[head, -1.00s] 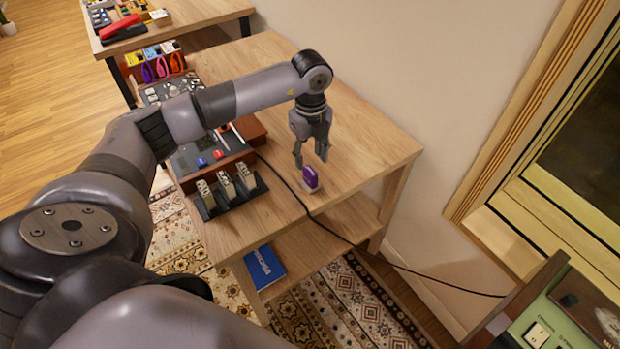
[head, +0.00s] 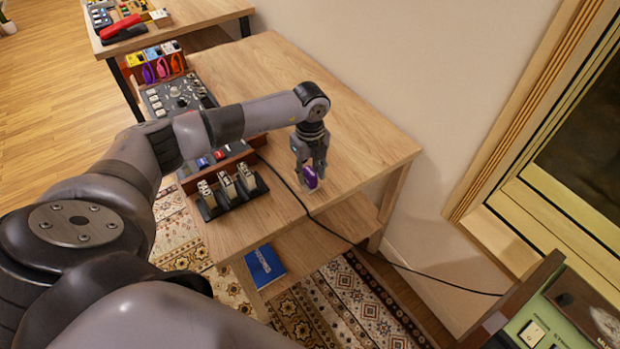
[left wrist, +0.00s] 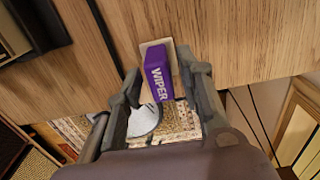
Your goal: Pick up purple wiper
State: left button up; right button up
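The purple wiper (head: 310,178) stands on the wooden table near its front right edge. In the left wrist view the wiper (left wrist: 159,75), with a pale base and the word WIPER on it, lies between the two fingers. My left gripper (head: 307,180) has come down over it from above. In the left wrist view the left gripper (left wrist: 162,80) is open, its fingers on either side of the wiper with small gaps showing. Whether a fingertip touches it I cannot tell. My right gripper is not in view.
The wooden table (head: 350,135) is bare behind the gripper. A pedal-like rack (head: 231,192) and a mixer (head: 178,95) stand to the left. A black cable (head: 290,188) runs beside the wiper and over the edge. A blue book (head: 264,265) lies on the lower shelf.

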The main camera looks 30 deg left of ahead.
aim_at(310, 171)
pick_arm(q)
grip_shut()
jog(key=shift+r, duration=0.1)
dwell(0.4)
jog(key=shift+r, duration=0.55)
notch_tip(310, 171, up, 19)
jog(key=b, duration=0.1)
jog(key=shift+b, duration=0.4)
jog(key=shift+f, duration=0.1)
jog(key=shift+c, duration=1.8)
grip_release()
grip_shut()
